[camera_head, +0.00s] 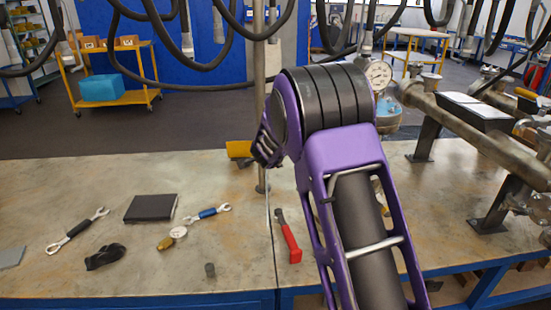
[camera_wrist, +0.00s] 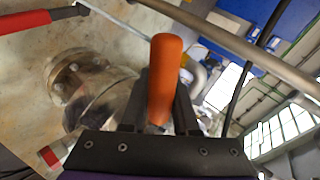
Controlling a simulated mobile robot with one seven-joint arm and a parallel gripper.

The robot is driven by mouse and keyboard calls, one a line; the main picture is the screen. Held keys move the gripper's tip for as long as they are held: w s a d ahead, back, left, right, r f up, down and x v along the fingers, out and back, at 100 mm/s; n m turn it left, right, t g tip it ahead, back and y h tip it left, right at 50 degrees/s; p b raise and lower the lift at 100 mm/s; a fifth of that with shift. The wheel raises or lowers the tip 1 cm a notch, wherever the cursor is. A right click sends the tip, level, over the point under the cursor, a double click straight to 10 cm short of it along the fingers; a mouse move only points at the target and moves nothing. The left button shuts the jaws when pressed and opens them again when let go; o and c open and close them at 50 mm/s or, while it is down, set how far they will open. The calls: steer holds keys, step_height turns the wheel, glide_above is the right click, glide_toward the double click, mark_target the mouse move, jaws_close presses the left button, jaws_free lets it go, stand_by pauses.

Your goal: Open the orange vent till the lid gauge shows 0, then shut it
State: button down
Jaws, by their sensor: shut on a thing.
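The orange vent handle (camera_wrist: 165,68) stands between the fingers of my gripper (camera_wrist: 164,95) in the wrist view, and the jaws are shut on it. In the head view my purple arm hides the gripper and the vent. The round white lid gauge (camera_head: 379,75) shows just right of my arm, above the metal vessel (camera_head: 389,112), which is partly hidden. The gauge needle is too small to read surely. A metal flanged body (camera_wrist: 92,88) shows left of the handle in the wrist view.
A large pipe (camera_head: 480,135) on stands runs along the right. Black hoses hang above. The bench's left middle is mostly free.

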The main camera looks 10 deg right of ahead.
steer(key=shift+a, duration=0.1)
stand_by(0.3)
steer(key=c, duration=0.7)
jaws_free()
steer(key=shift+o, duration=0.2)
steer(key=p+v, duration=0.2)
steer(key=v, duration=1.5)
steer(key=shift+s+r+p, duration=0.15)
steer(key=shift+r+p, duration=0.1)
steer(key=shift+p, duration=0.15)
